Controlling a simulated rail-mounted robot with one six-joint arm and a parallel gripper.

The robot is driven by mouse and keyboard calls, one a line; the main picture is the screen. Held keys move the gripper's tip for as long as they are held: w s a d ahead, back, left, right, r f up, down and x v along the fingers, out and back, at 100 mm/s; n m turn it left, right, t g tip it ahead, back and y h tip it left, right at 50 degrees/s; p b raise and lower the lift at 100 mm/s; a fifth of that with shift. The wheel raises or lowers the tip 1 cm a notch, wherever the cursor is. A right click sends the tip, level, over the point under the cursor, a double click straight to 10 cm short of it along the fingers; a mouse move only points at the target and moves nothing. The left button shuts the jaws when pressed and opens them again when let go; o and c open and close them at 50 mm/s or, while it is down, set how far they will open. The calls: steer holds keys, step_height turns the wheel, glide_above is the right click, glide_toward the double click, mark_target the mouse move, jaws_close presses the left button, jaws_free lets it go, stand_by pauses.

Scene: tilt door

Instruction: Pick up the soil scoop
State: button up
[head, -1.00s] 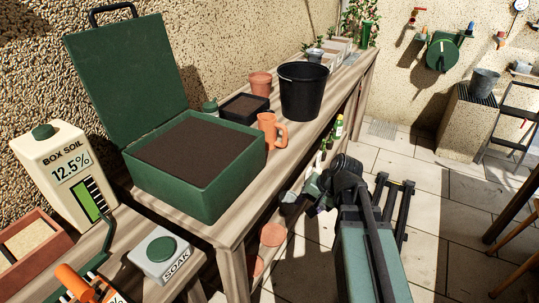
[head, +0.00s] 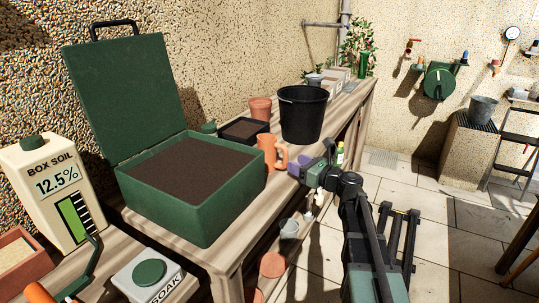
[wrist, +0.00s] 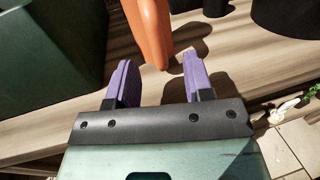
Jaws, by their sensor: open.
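The soil scoop appears to be the orange piece with a looped handle (head: 267,150), upright on the wooden bench beside the green box's right side. In the wrist view the orange piece (wrist: 148,30) tapers down from the top edge, and its upper part is cut off. My gripper (head: 298,167) is at the bench edge, just right of the orange piece. In the wrist view my gripper (wrist: 159,75) is open, its two purple fingers apart. The orange piece's lower end lies ahead of the gap between them. Nothing is held.
The open green box (head: 190,205) of soil stands left of the orange piece. A black bucket (head: 303,115), a dark tray (head: 243,131) and a terracotta pot (head: 260,108) stand behind it.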

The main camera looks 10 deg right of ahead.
mark_target(285, 166)
steer(key=x, duration=0.5)
steer(key=shift+a+f, duration=0.15)
steer(key=shift+s, duration=0.1)
jaws_close()
